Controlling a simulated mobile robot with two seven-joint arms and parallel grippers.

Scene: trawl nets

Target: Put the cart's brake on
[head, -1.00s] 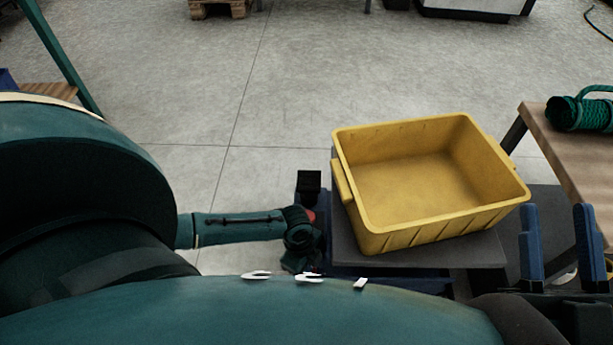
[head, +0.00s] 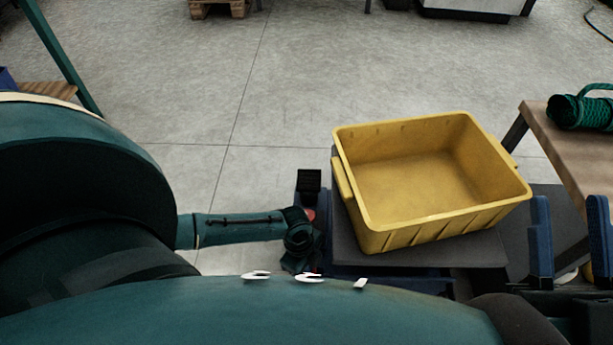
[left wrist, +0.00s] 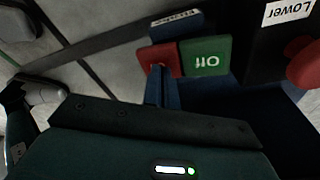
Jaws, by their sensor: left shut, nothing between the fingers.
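The cart (head: 420,248) has a dark platform under a yellow bin (head: 440,215). In the left wrist view the brake shows as a red pad (left wrist: 168,55) beside a green pad marked "Off" (left wrist: 206,56). My left gripper (left wrist: 158,74) is shut and empty, its blue fingertips over the near edge of the red pad; I cannot tell whether they touch it. In the head view my own arm hides the left fingers. My right gripper (head: 570,238) is open and empty at the right, beside the cart.
A red knob (left wrist: 304,64) and a "Lower" label (left wrist: 288,11) sit right of the pads in the left wrist view. A black pedal-like part (head: 309,181) stands at the cart's left end. A wooden table (head: 565,150) with green rope (head: 580,112) is at the right.

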